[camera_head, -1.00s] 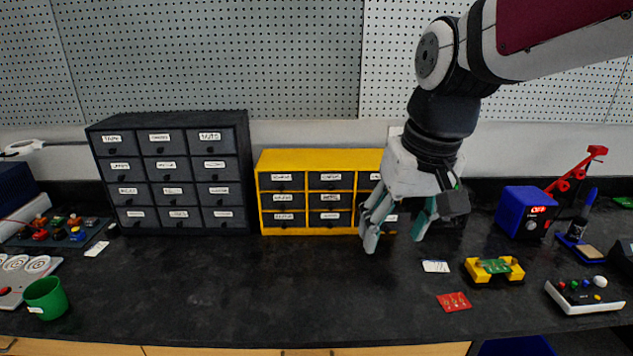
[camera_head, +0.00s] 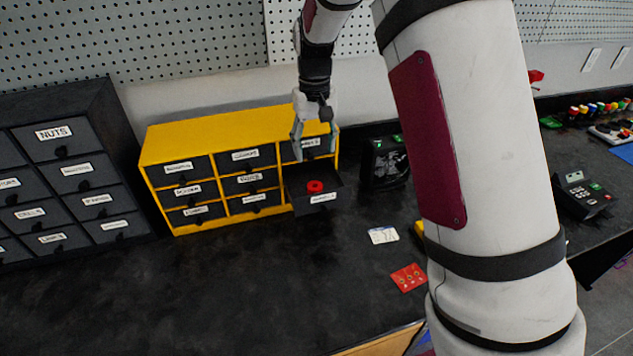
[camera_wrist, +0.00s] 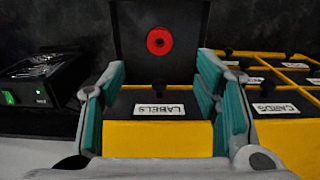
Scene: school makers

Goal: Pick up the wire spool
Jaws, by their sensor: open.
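The wire spool, a small red ring-shaped spool (camera_head: 315,186), lies inside a pulled-out dark drawer (camera_head: 331,203) at the right of the yellow cabinet (camera_head: 150,160). In the wrist view the red spool (camera_wrist: 159,41) shows its dark centre hole in the drawer, beyond the fingertips. My gripper (camera_head: 315,142) is open and empty, above and behind the open drawer, in front of the cabinet's upper right drawer. In the wrist view my gripper (camera_wrist: 161,80) has its fingers on either side of the drawer labelled LABELS (camera_wrist: 160,105). The spool is apart from both fingers.
A black device (camera_head: 386,162) with a green light stands just right of the open drawer. A dark cabinet (camera_head: 95,110) stands at the left. A white card (camera_head: 383,235) and a red board (camera_head: 408,277) lie in front. The counter's left front is clear.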

